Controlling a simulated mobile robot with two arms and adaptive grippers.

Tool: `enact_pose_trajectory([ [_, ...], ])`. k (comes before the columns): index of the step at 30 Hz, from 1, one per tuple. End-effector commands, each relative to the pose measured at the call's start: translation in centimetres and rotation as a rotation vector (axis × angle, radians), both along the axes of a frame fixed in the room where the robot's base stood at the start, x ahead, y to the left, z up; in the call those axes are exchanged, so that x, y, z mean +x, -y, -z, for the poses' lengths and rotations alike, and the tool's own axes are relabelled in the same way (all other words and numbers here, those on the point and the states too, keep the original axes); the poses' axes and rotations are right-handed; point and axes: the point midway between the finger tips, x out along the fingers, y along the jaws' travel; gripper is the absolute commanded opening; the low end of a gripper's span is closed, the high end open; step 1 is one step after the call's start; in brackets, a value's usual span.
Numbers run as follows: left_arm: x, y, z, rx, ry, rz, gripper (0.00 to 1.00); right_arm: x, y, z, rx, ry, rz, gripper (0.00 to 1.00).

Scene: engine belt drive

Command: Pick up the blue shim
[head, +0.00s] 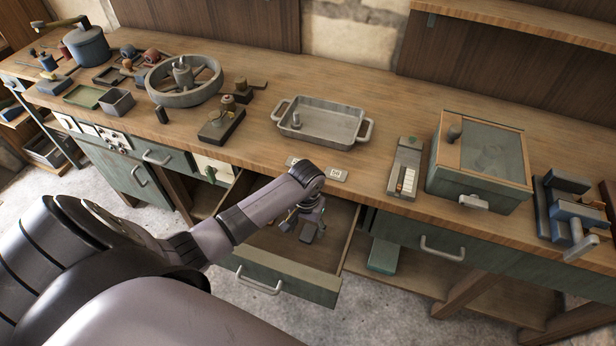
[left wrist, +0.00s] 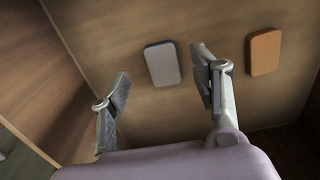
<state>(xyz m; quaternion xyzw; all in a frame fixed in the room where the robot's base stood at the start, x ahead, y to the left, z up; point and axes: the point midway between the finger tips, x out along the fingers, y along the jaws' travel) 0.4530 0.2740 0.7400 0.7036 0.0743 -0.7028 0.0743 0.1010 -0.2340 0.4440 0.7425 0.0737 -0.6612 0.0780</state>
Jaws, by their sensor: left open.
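In the left wrist view two flat, rounded plates lie on the wooden floor of the open drawer (head: 268,243). One is a pale grey plate (left wrist: 162,64), perhaps the blue shim, though its blue is not clear here. The other is an orange plate (left wrist: 265,52) to its right. My left gripper (head: 300,224) points down into the drawer in the head view. In the left wrist view its fingers (left wrist: 161,82) are open and empty, with the grey plate showing between them, beyond the tips. I cannot tell the remaining gap. My right gripper is not in view.
Drawer walls surround my left gripper. On the bench above stand a grey metal tray (head: 322,121), a glass-topped green box (head: 478,190), a large pulley wheel (head: 184,99) and a blue clamp device (head: 577,220). A green box (head: 383,256) sits on the lower shelf.

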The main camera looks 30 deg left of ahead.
Motion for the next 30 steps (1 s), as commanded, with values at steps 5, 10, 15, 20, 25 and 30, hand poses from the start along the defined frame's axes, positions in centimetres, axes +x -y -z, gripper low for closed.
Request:
enact_pose_trajectory([
  [5, 0.0, -0.1, 2.8, -0.001, -0.003, -0.001, 0.57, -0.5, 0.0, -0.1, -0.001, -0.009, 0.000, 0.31],
  [10, 0.0, -0.1, 4.0, 0.001, -0.001, 0.000, 0.57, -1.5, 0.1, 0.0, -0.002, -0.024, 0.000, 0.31],
  [15, 0.0, -0.1, 4.0, 0.001, 0.000, 0.001, 0.57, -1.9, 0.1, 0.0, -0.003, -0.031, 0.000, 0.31],
  [20, 0.0, -0.1, 4.0, 0.001, 0.000, 0.000, 0.49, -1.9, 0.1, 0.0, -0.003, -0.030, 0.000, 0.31],
  [25, 0.0, -0.2, 4.0, 0.001, 0.000, 0.000, 0.37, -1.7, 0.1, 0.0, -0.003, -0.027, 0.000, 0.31],
  [30, 0.0, -0.2, 4.0, 0.001, 0.000, 0.000, 0.26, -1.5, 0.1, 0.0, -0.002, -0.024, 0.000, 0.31],
])
